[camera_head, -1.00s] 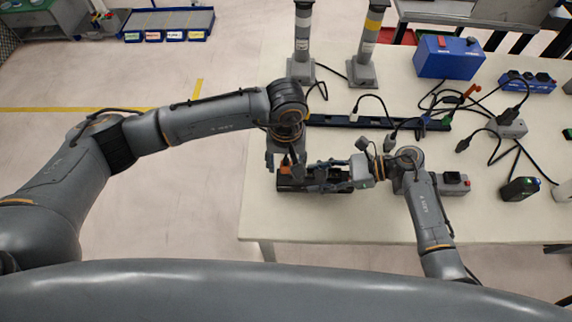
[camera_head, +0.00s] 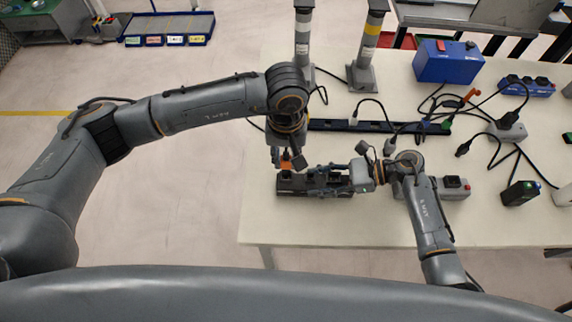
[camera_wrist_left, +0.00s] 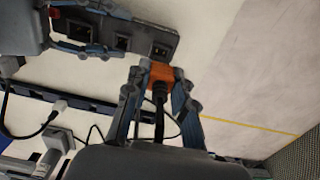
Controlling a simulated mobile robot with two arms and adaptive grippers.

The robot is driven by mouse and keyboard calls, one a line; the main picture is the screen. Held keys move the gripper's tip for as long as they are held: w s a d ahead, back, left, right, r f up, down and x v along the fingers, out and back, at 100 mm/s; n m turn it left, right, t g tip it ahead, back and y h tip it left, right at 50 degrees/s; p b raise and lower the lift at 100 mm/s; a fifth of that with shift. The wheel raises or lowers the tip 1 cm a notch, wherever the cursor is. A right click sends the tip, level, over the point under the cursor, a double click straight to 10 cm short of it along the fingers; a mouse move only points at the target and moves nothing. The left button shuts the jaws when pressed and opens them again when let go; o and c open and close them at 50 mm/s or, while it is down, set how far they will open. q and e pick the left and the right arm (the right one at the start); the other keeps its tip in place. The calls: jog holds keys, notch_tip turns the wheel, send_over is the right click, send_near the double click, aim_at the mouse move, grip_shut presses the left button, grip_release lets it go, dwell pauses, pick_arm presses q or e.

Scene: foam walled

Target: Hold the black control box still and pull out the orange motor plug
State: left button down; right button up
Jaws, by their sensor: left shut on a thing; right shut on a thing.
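The black control box (camera_head: 291,188) lies near the front left edge of the table. My right gripper (camera_head: 328,179) is shut on the box from the right side; it also shows in the left wrist view (camera_wrist_left: 82,34). My left gripper (camera_head: 287,161) is shut on the orange motor plug (camera_wrist_left: 160,72) above the box's left end. In the left wrist view the plug is apart from the box (camera_wrist_left: 138,29), and an open socket shows beyond it. A black cable runs from the plug back towards my left wrist.
A black power strip (camera_head: 330,125) lies behind the box. Two striped posts stand behind it, one grey and white (camera_head: 303,35), one with a yellow band (camera_head: 371,40). A blue case (camera_head: 447,65) and loose cables occupy the right side. The table front is clear.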

pick_arm(q)
notch_tip(320, 180, up, 6)
jog(key=shift+f, duration=0.1)
pick_arm(e)
jog(key=o, duration=1.4)
jog(key=v, duration=1.2)
jog(key=shift+s+d, duration=0.1)
pick_arm(q)
jog(key=shift+f, duration=0.1)
pick_arm(e)
jog(key=shift+f, duration=0.1)
